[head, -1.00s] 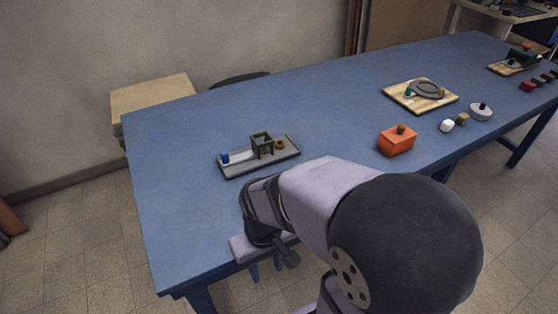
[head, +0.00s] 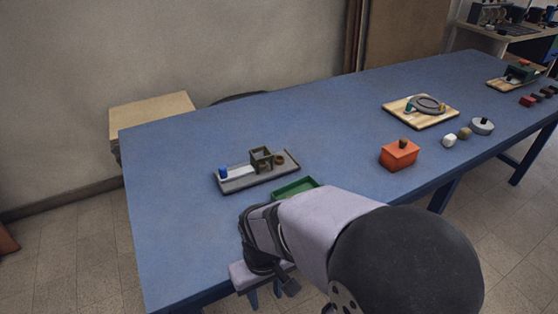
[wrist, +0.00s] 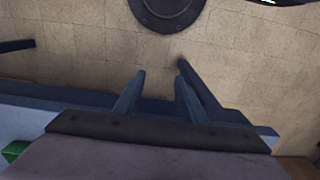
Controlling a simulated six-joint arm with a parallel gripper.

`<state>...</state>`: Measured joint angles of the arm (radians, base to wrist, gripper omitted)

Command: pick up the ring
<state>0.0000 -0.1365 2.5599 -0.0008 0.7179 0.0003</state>
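A small brown ring-like piece (head: 279,160) sits on the grey tray (head: 235,185) in the head view, just right of a brown open-frame box (head: 261,160). A larger dark grey ring-shaped piece (head: 428,103) lies on the wooden board (head: 407,119) farther right. I cannot tell for sure which is the task's ring. My gripper (head: 266,294) hangs at the table's front edge, away from both and pointing down. The wrist view shows its two fingers (wrist: 160,70) apart, with nothing between them, above the floor.
A blue piece (head: 223,173) stands at the tray's left end. A green tray (head: 295,188) lies partly behind my arm. An orange box (head: 399,155), a white piece (head: 449,140) and a grey lidded disc (head: 482,126) stand right. The blue table (head: 165,220) is clear at left.

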